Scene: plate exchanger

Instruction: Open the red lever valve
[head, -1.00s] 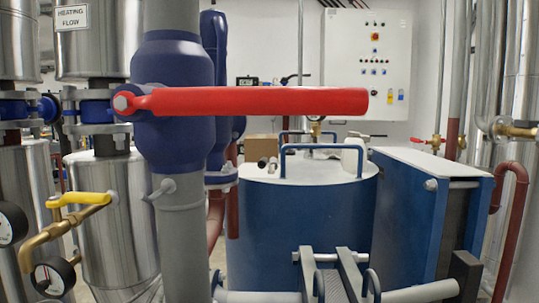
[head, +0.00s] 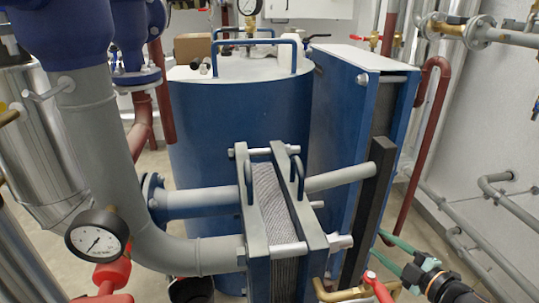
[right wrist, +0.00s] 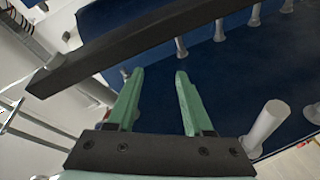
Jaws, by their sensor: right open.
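A red lever (head: 378,287) shows at the bottom edge of the head view, beside a brass pipe (head: 345,293); its lower end is cut off. Another red part (head: 112,275) shows at the bottom left, below a pressure gauge. I cannot tell which one is the task's valve. The big red lever on the blue valve is out of view now. My right gripper (head: 387,252) is at the lower right, up and to the right of the red lever near the brass pipe. Its green fingers are open and empty in the right wrist view (right wrist: 160,76). My left gripper is not in view.
A plate exchanger (head: 270,200) stands in the middle, before a blue tank (head: 215,125). A dark upright bar (head: 368,210) is left of my right gripper; a dark bar (right wrist: 130,45) crosses ahead of its fingers. Grey pipes (head: 500,240) line the right wall. A gauge (head: 97,237) is at left.

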